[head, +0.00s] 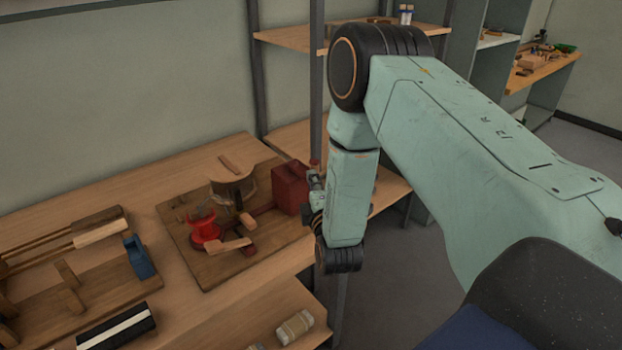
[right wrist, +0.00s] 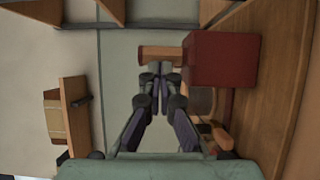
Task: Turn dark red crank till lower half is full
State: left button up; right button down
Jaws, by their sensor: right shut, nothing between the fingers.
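A dark red box (head: 288,188) stands at the right of a wooden base board (head: 205,278) on the bench. The box also shows large in the right wrist view (right wrist: 222,58). A short brown bar (right wrist: 160,55) lies beside the box, just beyond my fingertips; I cannot tell if it is the crank's grip. My right gripper (head: 315,190) is beside the box's right side, shut and empty; its fingers (right wrist: 160,88) show in the wrist view, apart from the bar. A red spool (head: 205,230) sits left on the board. How full the lower half is cannot be made out. My left gripper is out of view.
A wooden rack with a blue piece (head: 139,257) lies at the left of the bench. A dark block with a white stripe (head: 117,327) and a pale roll (head: 295,327) are in front. A metal post (head: 316,95) and shelves stand behind my right arm.

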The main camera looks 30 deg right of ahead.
jog(key=shift+d+r+y+p, duration=0.1)
jog(key=shift+d+y+p, duration=0.05)
jog(key=shift+y+p, duration=0.15)
jog(key=shift+d+n, duration=0.1)
jog(key=shift+n, duration=0.2)
